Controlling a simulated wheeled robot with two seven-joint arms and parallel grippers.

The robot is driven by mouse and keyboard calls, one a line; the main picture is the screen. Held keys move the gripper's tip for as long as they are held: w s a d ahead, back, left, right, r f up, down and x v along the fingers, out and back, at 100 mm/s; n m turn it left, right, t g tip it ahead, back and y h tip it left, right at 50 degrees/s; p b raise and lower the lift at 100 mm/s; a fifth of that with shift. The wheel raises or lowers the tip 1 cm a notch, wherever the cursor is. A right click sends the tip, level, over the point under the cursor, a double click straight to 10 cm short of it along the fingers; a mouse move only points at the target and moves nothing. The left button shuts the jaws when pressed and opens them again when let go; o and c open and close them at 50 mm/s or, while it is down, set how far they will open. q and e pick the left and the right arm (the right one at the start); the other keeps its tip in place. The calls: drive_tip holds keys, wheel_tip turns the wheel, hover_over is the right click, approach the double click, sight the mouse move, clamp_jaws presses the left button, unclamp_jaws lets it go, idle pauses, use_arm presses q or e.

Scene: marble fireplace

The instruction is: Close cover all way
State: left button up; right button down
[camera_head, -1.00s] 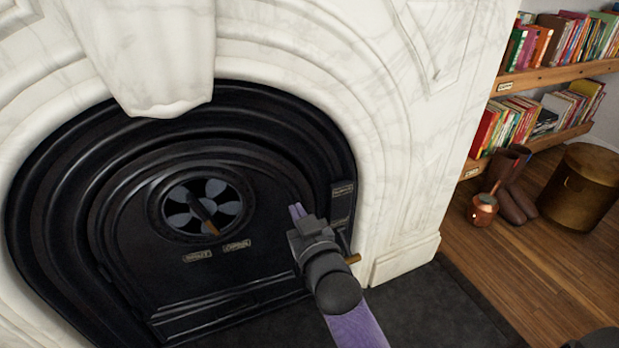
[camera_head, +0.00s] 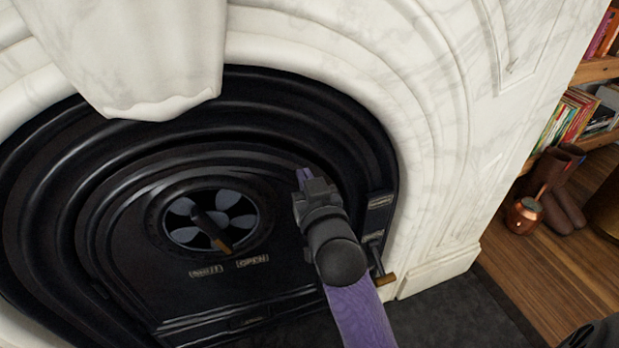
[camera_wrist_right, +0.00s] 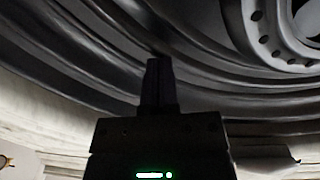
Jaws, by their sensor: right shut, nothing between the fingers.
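The black metal fireplace cover (camera_head: 150,275) fills the arch in the head view. A round vent (camera_head: 256,226) is set in it, with several pale grey petal shapes and a small wood-tipped handle (camera_head: 220,244) angled down to the right. The vent's rim and part of its face show at the upper right of the right wrist view (camera_wrist_right: 268,36). My right gripper (camera_head: 303,175) is shut and empty, to the right of the vent and a little higher. Its fingers (camera_wrist_right: 158,64) show dark against the black rings in the wrist view. Contact with the metal cannot be told. My left gripper is not in view.
Two small label plates (camera_head: 206,271) (camera_head: 252,261) sit below the vent; their text is unclear. A wood-tipped lever (camera_head: 384,279) sticks out at the cover's lower right. White marble (camera_head: 430,130) surrounds the arch. A copper pot (camera_head: 524,215), boots (camera_head: 553,170) and bookshelves (camera_head: 598,69) stand right.

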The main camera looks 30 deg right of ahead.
sight(299, 164)
drive_tip(key=w, duration=0.2)
drive_tip(key=w+n+y, duration=0.1)
drive_tip(key=shift+w+d+r+p, duration=0.1)
drive_tip(key=shift+w+d+p, duration=0.1)
drive_tip(key=shift+d+p, duration=0.2)
drive_tip(key=shift+d+r+t, duration=0.1)
drive_tip(key=shift+r+t, duration=0.15)
drive_tip(key=shift+t, duration=0.05)
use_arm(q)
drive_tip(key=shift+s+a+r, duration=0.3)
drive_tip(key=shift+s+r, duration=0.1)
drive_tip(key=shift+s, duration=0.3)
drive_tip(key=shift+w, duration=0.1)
